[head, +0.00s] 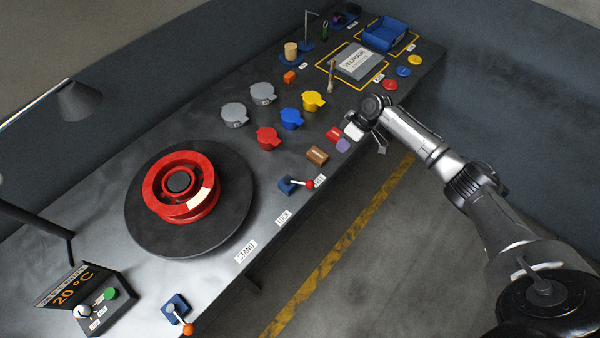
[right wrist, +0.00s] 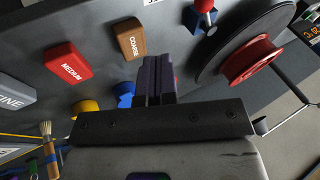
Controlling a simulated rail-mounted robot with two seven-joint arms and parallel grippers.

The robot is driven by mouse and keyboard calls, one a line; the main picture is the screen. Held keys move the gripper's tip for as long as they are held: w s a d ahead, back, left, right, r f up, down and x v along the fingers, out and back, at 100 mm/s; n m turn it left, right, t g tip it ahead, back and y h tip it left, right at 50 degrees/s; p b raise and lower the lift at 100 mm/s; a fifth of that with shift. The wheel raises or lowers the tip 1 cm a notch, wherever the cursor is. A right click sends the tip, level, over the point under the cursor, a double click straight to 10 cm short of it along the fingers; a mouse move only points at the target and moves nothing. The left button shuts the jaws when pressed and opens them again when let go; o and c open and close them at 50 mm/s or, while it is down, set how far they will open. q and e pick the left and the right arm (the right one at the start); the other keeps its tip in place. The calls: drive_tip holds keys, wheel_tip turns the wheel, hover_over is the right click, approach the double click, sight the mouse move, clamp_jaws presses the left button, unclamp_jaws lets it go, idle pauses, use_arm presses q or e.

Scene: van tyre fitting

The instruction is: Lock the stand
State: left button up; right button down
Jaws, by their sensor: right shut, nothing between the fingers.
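The stand is a black round turntable (head: 238,215) with a red wheel rim (head: 207,197) on it. Both also show in the right wrist view, the turntable (right wrist: 222,52) and the red rim (right wrist: 250,62). A lever with a red knob (head: 309,184) on a blue base (head: 286,186) sits near the bench's front edge. Its knob points right, toward a small, partly covered label, away from the LOCK label (head: 283,217). My right gripper (head: 381,147) is shut and empty, beyond the front edge, up and right of the lever. Its closed fingers (right wrist: 156,78) show in the right wrist view. My left gripper is not seen.
A brown COARSE block (head: 317,155) and a red MEDIUM block (right wrist: 67,62) lie between lever and gripper. Several coloured lidded pots, including a blue one (head: 291,119), stand behind. Another lever with an orange knob (head: 188,329) is at the near end. The floor aisle is clear.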

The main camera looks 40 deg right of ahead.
sight(309, 184)
drive_tip(key=shift+w+a+r+n+y, duration=0.15)
drive_tip(key=shift+a+r+n+y, duration=0.25)
drive_tip(key=shift+n, duration=0.4)
drive_tip(key=shift+a+f, duration=0.15)
drive_tip(key=x, duration=0.9)
drive_tip(key=shift+w+f, duration=0.1)
drive_tip(key=shift+w, duration=0.1)
drive_tip(key=a, duration=0.1)
drive_tip(key=s+a+p, duration=0.1)
drive_tip(key=shift+a+f, duration=0.35)
drive_tip(key=shift+f, duration=0.05)
drive_tip(key=shift+s+a+f+p, duration=0.2)
drive_tip(key=shift+s+a+p, duration=0.1)
drive_tip(key=shift+a, duration=0.3)
